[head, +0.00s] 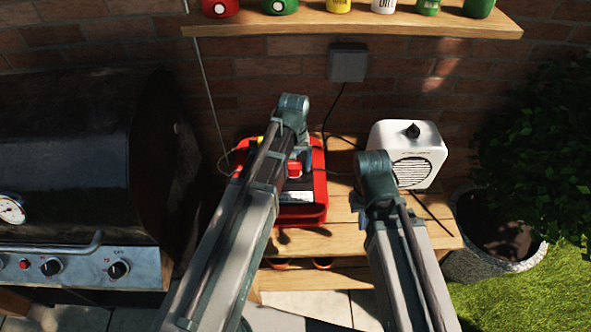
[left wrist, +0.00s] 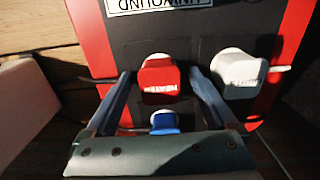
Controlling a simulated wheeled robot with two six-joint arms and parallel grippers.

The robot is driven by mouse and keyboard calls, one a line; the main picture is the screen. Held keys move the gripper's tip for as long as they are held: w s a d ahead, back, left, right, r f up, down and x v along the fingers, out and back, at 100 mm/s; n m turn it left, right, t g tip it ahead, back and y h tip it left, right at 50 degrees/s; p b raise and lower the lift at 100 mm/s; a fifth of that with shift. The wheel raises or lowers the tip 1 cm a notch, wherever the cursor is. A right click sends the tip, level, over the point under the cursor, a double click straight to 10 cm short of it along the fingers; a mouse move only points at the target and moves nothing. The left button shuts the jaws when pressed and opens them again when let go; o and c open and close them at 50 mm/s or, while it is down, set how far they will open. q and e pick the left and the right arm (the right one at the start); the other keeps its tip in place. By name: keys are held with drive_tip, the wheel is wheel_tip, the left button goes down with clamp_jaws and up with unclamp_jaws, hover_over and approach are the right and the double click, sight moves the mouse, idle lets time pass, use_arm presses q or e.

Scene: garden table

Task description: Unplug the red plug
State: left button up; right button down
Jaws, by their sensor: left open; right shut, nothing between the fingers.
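The red plug (left wrist: 158,80) sits in the dark top of a red-edged socket box (left wrist: 90,38). In the head view the red plug (head: 294,169) shows beside my left arm, and the box (head: 319,180) is on the wooden table. My left gripper (left wrist: 161,71) is open, with one finger on each side of the red plug; contact is not clear. A blue plug (left wrist: 164,122) is nearer the gripper's palm, and a white plug (left wrist: 240,75) is just outside the right finger. My right gripper (head: 362,218) is shut and empty over the table, its fingertips hard to make out.
A white speaker-like box (head: 408,153) stands right of the socket box. A black grill (head: 75,160) is at left, a potted bush (head: 500,265) at right. A shelf (head: 350,24) with several cans hangs above. A grey wall box (head: 348,62) has a dark cable.

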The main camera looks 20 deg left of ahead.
sight(294, 164)
idle(0.7)
use_arm(q)
clamp_jaws()
drive_tip(key=shift+r, duration=0.1)
idle(0.4)
drive_tip(key=shift+r+p, duration=2.95)
drive_tip(key=shift+p, duration=0.1)
